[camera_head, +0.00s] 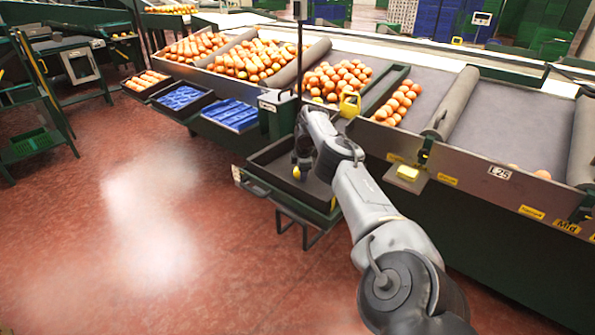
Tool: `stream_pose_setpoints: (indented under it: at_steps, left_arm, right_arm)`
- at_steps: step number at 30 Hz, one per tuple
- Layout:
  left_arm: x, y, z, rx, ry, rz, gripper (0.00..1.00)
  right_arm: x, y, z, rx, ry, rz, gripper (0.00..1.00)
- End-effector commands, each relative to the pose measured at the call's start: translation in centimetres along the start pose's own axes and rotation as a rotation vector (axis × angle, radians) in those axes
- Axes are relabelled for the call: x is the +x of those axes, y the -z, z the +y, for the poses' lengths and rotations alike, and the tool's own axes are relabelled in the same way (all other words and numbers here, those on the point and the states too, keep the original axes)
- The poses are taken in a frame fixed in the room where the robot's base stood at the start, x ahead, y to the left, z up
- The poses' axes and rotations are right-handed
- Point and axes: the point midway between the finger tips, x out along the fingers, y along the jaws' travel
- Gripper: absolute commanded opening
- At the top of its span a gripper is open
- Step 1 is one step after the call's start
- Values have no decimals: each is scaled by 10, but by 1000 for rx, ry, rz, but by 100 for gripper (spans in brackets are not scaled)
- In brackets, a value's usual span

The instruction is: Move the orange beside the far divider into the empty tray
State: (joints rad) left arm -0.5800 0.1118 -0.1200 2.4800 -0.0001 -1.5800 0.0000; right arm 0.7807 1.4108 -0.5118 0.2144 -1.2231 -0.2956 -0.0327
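The empty tray (263,158) is a dark, shallow tray on a low stand at the front of the sorting table. My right arm comes in from the lower right, and its gripper (299,168) points down over the tray. A small yellow-orange spot shows at its fingertips; it is too small to tell whether it is an orange or whether the fingers are closed on it. My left gripper is out of view.
Piles of oranges (336,82) fill the lanes at the left and middle of the table. Grey dividers (450,104) separate the lanes. Trays with blue inserts (230,113) stand left of the empty tray. A yellow device (349,104) stands behind my arm. The red floor (150,230) is clear.

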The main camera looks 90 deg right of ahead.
Motion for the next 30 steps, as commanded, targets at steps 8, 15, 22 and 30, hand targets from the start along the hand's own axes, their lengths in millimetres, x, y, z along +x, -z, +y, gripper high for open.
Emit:
stream_pose_setpoints:
  at_steps: [8,15,22,30]
  left_arm:
    - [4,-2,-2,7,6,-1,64]
    - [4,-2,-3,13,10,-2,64]
    - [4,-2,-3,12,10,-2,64]
    - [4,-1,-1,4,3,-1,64]
  right_arm:
    - [4,0,-1,0,0,0,27]
    - [4,0,-1,0,0,0,27]
    - [4,0,-1,0,0,0,61]
    - [4,0,-1,0,0,0,90]
